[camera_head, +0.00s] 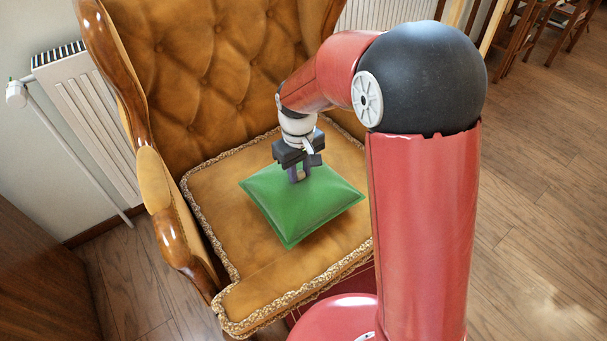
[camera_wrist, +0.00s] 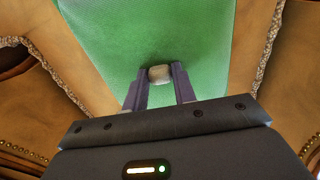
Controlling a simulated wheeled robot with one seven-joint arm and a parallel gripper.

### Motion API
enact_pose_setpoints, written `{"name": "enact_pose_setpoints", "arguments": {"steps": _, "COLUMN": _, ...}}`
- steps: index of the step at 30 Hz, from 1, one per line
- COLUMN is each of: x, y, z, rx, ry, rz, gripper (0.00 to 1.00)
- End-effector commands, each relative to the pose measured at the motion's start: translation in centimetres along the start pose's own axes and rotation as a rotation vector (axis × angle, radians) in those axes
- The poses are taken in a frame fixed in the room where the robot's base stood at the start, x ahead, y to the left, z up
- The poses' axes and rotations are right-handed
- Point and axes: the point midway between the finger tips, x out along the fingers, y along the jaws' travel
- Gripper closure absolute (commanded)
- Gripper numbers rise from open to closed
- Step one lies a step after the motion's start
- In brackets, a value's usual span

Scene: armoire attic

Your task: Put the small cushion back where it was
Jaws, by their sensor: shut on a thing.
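The small green cushion (camera_head: 303,205) is over the seat of the tufted golden-brown armchair (camera_head: 222,215), flat side roughly level. I cannot tell whether it rests on the seat or hangs just above it. My gripper (camera_head: 299,175) points down at the middle of the cushion's top. In the wrist view, the fingers of my gripper (camera_wrist: 160,85) are shut on a small beige knob at the middle of the cushion (camera_wrist: 205,40). The cushion's underside is hidden, and my arm hides part of the chair's right side.
The chair's wooden arm (camera_head: 180,230) curves along the left of the seat. A white radiator (camera_head: 90,115) stands on the wall at left, with dark wooden furniture (camera_head: 35,275) below it. The wooden floor at right is open, with wooden chairs (camera_head: 545,25) far back.

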Motion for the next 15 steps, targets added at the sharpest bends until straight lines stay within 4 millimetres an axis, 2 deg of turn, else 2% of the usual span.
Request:
{"name": "enact_pose_setpoints", "arguments": {"steps": 1, "x": 0.9, "y": -0.1, "z": 0.0, "rx": -0.001, "ry": -0.003, "rz": 0.000, "gripper": 1.00}}
{"name": "enact_pose_setpoints", "arguments": {"steps": 4, "x": 2.0, "y": -0.1, "z": 0.0, "rx": -0.001, "ry": -0.001, "rz": 0.000, "gripper": 1.00}}
{"name": "enact_pose_setpoints", "arguments": {"steps": 15, "x": 2.4, "y": -0.1, "z": 0.0, "rx": -0.001, "ry": 0.001, "rz": 0.002, "gripper": 1.00}}
